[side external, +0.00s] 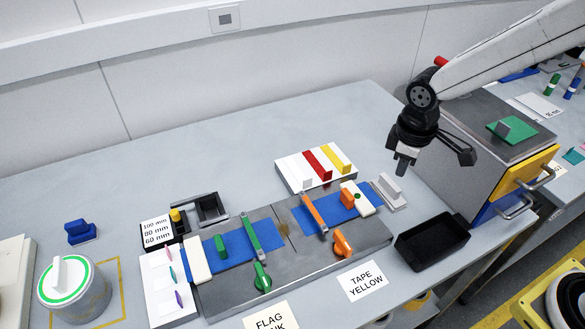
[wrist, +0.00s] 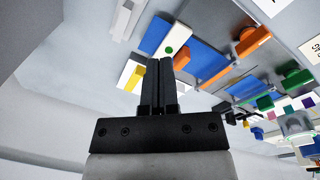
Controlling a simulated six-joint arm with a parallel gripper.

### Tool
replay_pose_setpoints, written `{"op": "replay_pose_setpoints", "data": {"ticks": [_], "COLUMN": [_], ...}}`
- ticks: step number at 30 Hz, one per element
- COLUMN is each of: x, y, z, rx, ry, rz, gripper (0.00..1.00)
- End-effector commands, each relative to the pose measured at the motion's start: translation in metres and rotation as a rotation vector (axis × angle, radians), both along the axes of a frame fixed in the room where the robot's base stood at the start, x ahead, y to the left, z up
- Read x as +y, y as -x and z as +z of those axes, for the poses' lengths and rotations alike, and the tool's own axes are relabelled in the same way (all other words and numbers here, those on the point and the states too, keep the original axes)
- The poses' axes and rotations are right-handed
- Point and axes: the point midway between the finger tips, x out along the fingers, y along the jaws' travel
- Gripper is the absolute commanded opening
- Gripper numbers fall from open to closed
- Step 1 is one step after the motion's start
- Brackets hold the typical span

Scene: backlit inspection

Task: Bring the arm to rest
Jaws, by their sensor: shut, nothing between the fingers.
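My gripper (side external: 403,165) hangs at the end of my arm above the right part of the table, pointing down. In the wrist view its two dark fingers (wrist: 160,65) are together with nothing between them. In the side view it is apart from the things below, between the tape rack and the black bin. The grey fixture plate (side external: 290,262) lies left of and below it, with blue pieces, a green bar (side external: 251,232) and an orange bar (side external: 314,212) on it.
A black bin (side external: 432,242) and a grey cabinet with yellow drawer (side external: 525,172) stand at right. A white rack with white, red and yellow strips (side external: 318,163) stands behind the plate. A grey can (side external: 70,290) is at left. The back of the table (side external: 200,150) is clear.

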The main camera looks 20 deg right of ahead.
Motion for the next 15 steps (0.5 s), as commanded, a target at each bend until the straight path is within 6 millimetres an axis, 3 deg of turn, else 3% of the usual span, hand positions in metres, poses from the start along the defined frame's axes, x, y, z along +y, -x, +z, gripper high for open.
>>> {"op": "replay_pose_setpoints", "data": {"ticks": [6,15], "x": [-0.043,-0.071], "y": [0.041,0.081], "z": [-0.001,-0.007], "rx": [-0.087,-0.166], "ry": [-0.083,-0.149], "rz": [-0.312,-0.587], "gripper": [0.00,0.00]}}
